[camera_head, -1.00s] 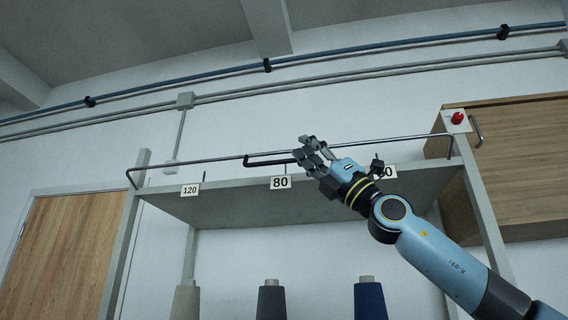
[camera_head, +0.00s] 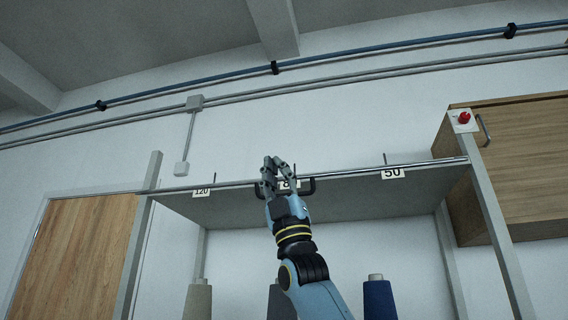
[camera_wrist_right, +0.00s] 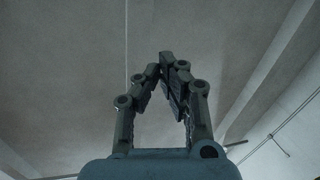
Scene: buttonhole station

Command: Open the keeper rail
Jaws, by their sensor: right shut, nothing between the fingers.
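The keeper rail (camera_head: 380,169) is a thin metal bar lying low along the shelf's front edge. Its dark handle (camera_head: 313,187) shows just right of my right gripper; part of it is hidden behind the fingers. My right gripper (camera_head: 273,162) points up in front of the rail, near its middle, and covers part of the tag 80. In the right wrist view its fingertips (camera_wrist_right: 167,58) come together with nothing between them. I cannot tell whether the fingers touch the rail or handle. My left gripper is not in view.
The shelf (camera_head: 370,196) carries tags 120 (camera_head: 202,191) and 50 (camera_head: 393,173). Cones of thread, one grey (camera_head: 198,301) and one navy (camera_head: 379,300), stand below. A red button (camera_head: 464,118) tops the right post. A wooden cabinet (camera_head: 520,150) is at right.

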